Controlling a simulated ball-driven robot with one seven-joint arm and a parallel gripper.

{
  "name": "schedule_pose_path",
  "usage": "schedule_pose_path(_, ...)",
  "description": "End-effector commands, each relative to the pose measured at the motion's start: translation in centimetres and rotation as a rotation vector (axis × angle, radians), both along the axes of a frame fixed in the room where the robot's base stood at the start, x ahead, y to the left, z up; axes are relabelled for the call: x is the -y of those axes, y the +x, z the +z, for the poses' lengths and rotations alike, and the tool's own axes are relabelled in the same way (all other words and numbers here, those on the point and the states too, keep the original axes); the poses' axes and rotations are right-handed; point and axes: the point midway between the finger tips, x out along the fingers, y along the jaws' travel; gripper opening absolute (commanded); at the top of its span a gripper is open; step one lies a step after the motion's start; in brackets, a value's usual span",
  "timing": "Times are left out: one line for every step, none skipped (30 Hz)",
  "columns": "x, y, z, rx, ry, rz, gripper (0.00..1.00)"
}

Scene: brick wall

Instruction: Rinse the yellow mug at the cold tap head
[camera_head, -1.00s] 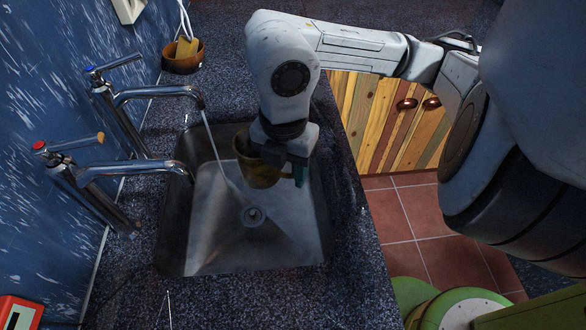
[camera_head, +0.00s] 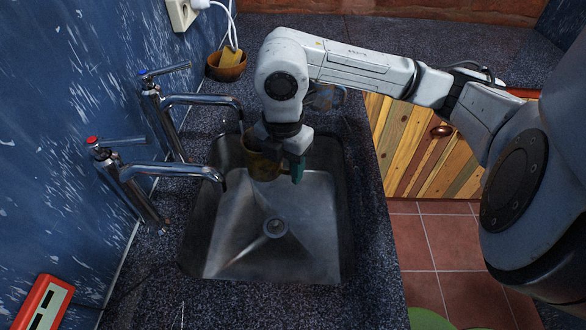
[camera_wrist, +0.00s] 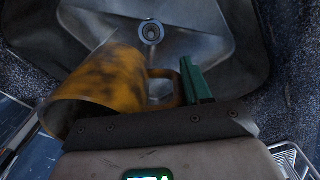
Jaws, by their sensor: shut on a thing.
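The yellow mug (camera_head: 262,167), with dark stains on its wall, is over the far part of the sink (camera_head: 215,235). In the wrist view the mug (camera_wrist: 105,82) is tilted, with its handle beside my green fingers. My gripper (camera_head: 297,168) is shut on the mug's handle; it also shows in the wrist view (camera_wrist: 190,80). The cold tap head (camera_head: 238,104), on the blue-marked tap, is just above and left of the mug. I cannot tell whether water from it enters the mug.
The red-marked tap (camera_head: 170,168) reaches over the sink's left edge, nearer than the mug. A brown bowl with a sponge (camera_head: 226,66) stands at the back. A red device (camera_head: 45,302) is at the lower left. The near part of the sink is clear.

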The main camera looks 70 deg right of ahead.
Motion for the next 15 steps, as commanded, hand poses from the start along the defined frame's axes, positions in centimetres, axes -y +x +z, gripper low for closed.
schedule_pose_path(0.2,0.4,-0.3,0.001,-0.002,0.000,0.00)
schedule_pose_path(0.4,0.7,-0.4,0.001,-0.001,-0.001,0.00)
schedule_pose_path(0.5,1.0,-0.4,0.001,-0.001,0.000,0.00)
schedule_pose_path(0.5,1.2,-0.5,0.001,0.000,0.000,0.00)
schedule_pose_path(0.6,1.4,-0.5,0.001,0.000,0.000,0.00)
schedule_pose_path(0.8,1.7,-0.6,0.001,0.000,-0.001,0.00)
schedule_pose_path(0.9,1.9,-0.6,0.001,0.000,-0.001,0.00)
schedule_pose_path(1.0,2.0,-0.6,0.001,-0.001,0.000,0.00)
schedule_pose_path(1.1,2.3,-0.7,0.001,-0.001,0.000,0.00)
schedule_pose_path(1.2,2.4,-0.7,0.001,-0.001,0.000,0.00)
schedule_pose_path(1.3,2.6,-0.7,0.002,-0.001,0.000,0.00)
schedule_pose_path(1.4,2.8,-0.7,0.002,-0.001,0.001,0.00)
schedule_pose_path(1.4,2.9,-0.7,0.002,-0.001,0.000,0.00)
schedule_pose_path(1.5,3.0,-0.7,0.002,-0.001,0.000,0.00)
schedule_pose_path(1.5,3.1,-0.8,0.002,-0.001,0.000,0.00)
